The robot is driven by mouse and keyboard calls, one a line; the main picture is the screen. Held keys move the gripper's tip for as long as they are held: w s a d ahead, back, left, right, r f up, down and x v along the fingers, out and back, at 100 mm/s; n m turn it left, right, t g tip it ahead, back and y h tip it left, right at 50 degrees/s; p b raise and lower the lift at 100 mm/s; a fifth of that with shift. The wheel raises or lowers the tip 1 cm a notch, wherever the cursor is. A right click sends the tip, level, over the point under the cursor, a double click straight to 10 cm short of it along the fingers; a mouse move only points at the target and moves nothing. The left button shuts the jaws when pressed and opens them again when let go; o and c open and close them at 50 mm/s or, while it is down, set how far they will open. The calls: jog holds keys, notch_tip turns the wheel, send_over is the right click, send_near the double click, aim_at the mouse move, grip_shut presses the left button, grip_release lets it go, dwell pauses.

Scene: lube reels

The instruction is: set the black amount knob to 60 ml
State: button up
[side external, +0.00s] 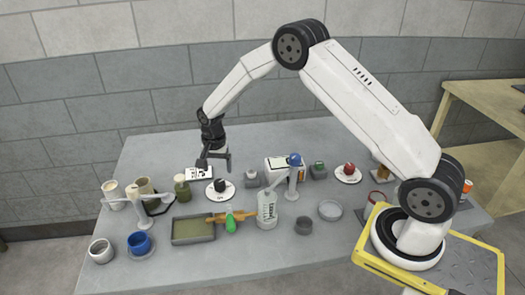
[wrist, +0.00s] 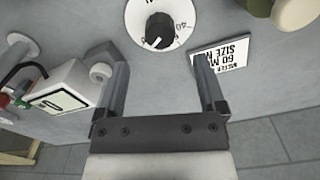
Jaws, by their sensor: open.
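The black amount knob (side external: 221,184) sits on a round white dial (side external: 220,195) on the grey table. In the wrist view the knob (wrist: 160,30) is at the top, with its dial (wrist: 136,14) cut off by the frame edge. A 40 mark shows upside down at the dial's right. A pale line marks the knob, but its exact setting is too small to read. A white card (wrist: 220,57) reading 60 ML lies beside the dial; it also shows in the side view (side external: 199,173). My gripper (side external: 214,162) is open and empty, above and apart from the knob.
A dark green bottle (side external: 182,188) stands left of the dial. A shallow tray (side external: 193,230) lies in front. A red knob (side external: 349,168) sits on another dial farther right.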

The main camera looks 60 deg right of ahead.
aim_at(219, 182)
jog(key=shift+f, duration=3.6)
grip_shut()
